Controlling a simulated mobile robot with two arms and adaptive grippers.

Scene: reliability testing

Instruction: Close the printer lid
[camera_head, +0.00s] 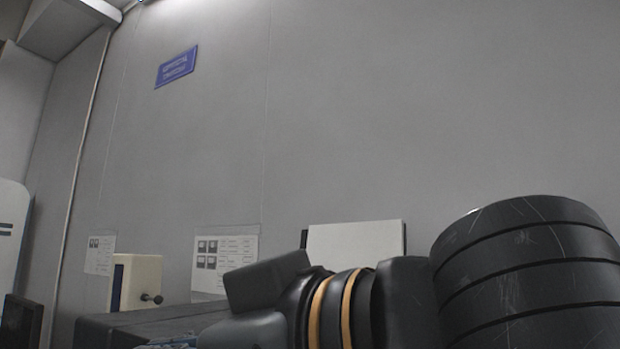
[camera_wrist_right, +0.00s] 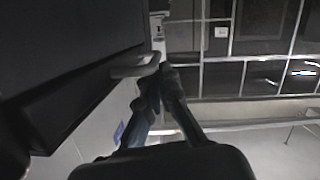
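In the head view a white flat panel (camera_head: 355,243) with a dark edge stands upright behind my arm; I cannot tell whether it is the printer lid. In the right wrist view a large dark body (camera_wrist_right: 60,45) fills the upper left, with a grey rounded handle-like lip (camera_wrist_right: 130,69) on its edge. I cannot tell if this is the printer. My right gripper (camera_wrist_right: 161,82) has its fingertips close together beside the end of that lip; contact is unclear. Nothing shows held in it. My left gripper is not in view.
A beige box (camera_head: 140,283) with a black knob stands at the left, near a dark box top (camera_head: 150,322). Paper notices (camera_head: 225,258) and a blue sign (camera_head: 177,67) are on the grey wall (camera_head: 400,120). My own arm covers the lower right.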

